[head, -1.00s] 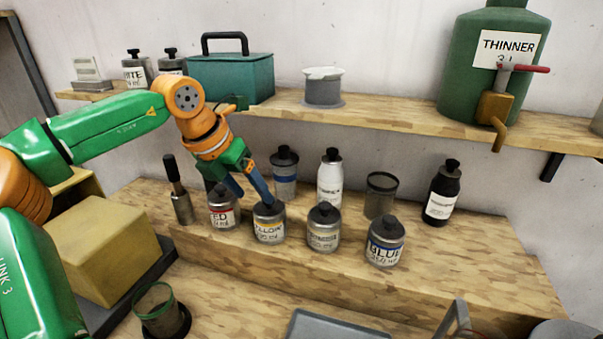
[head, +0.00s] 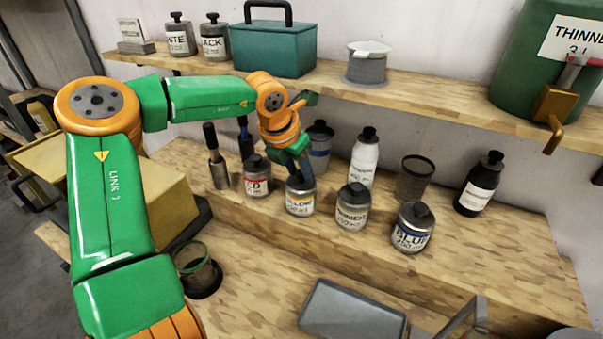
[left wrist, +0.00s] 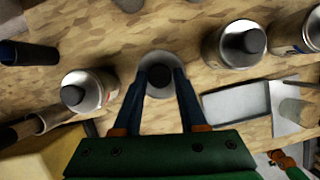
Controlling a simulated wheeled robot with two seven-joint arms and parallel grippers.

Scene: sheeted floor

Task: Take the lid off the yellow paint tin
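The yellow paint tin (head: 300,204) is a small grey tin with a white label, standing upright in the front row on the raised wooden step. Its dark lid knob (left wrist: 160,76) shows from above in the left wrist view. My left gripper (head: 299,180) comes down from above onto the tin's top. In the left wrist view, my left gripper's (left wrist: 160,72) two blue fingers lie on either side of the knob, with no clear gap, so it looks shut on it. The lid sits on the tin. In the head view the fingers partly hide the knob.
A red-labelled tin (head: 257,181) stands close left; a thinner tin (head: 352,214) and the blue tin (head: 411,234) stand right. Bottles (head: 364,160) and a mesh cup (head: 415,180) stand behind. A shelf (head: 430,101) runs above. A grey tray (head: 352,312) lies in front.

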